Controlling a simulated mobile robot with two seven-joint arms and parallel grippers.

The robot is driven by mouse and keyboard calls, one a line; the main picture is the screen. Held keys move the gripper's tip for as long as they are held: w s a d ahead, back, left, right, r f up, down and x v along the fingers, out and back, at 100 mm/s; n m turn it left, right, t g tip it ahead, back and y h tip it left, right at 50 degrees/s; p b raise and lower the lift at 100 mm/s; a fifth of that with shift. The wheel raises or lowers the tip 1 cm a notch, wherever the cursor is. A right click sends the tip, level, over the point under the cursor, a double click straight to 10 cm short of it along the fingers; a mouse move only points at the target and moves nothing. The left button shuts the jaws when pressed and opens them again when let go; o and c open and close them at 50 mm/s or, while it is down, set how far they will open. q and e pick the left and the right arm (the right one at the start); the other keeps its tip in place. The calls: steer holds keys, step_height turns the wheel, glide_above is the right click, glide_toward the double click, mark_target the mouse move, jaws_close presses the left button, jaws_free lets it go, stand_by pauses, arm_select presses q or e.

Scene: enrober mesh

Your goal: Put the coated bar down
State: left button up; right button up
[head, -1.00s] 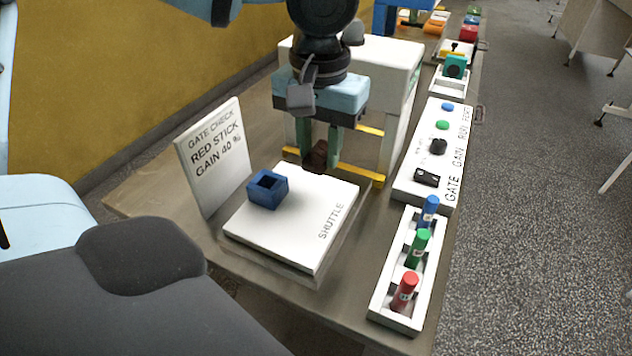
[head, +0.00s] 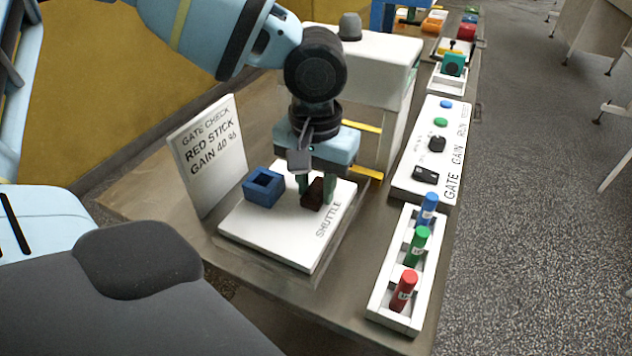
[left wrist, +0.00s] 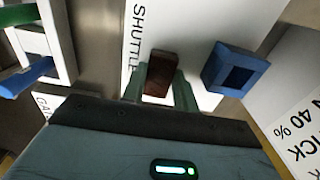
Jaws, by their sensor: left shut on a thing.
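The coated bar (head: 314,194) is a small dark brown block. My left gripper (head: 310,186) points down over the white SHUTTLE plate (head: 270,233) and is shut on the bar. In the left wrist view the bar (left wrist: 161,70) sits between the green fingers, with the white plate behind it. The bar is low over the right part of the plate, right of the blue open-topped block (head: 263,187). I cannot tell whether its underside touches the plate. My right gripper is not in view.
A sign (head: 207,152) reading RED STICK GAIN 40 % stands left of the plate. A white gate (head: 375,65) with yellow bars stands behind. A control panel (head: 408,187) and a rack (head: 377,304) with blue, green and red sticks stand right. The plate's front part is clear.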

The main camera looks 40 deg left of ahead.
mark_target(316, 191)
arm_select(q)
steer(key=shift+f, duration=0.1)
steer(key=o, duration=0.8)
steer(key=shift+c, duration=0.2)
step_height(316, 191, up, 12)
steer(key=p, duration=0.1)
